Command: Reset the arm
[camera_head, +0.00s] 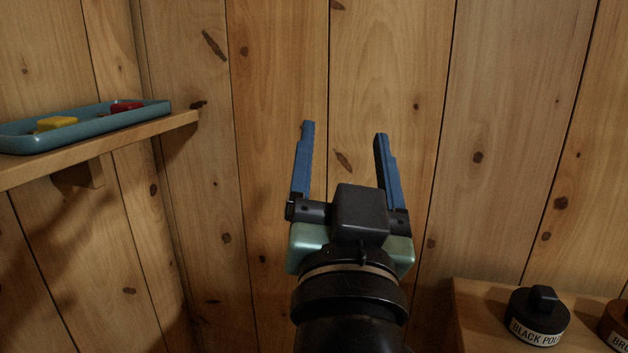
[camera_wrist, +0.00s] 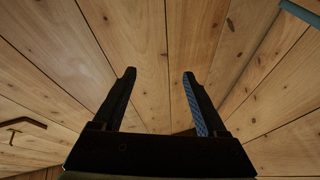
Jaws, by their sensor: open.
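My gripper (camera_head: 344,130) has two blue fingers and stands raised in the middle of the head view, in front of the pine plank wall. The fingers are wide apart and nothing is between them. In the wrist view, my gripper (camera_wrist: 159,75) also shows open and empty, with planks beyond it. It touches nothing that I can see.
A wooden shelf (camera_head: 178,124) at the left holds a blue tray (camera_head: 30,143) with a yellow item (camera_head: 57,123) and a red item (camera_head: 127,107). A wooden surface (camera_head: 480,300) at the lower right holds a black tin (camera_head: 538,318) and a partly visible brown tin (camera_head: 616,325).

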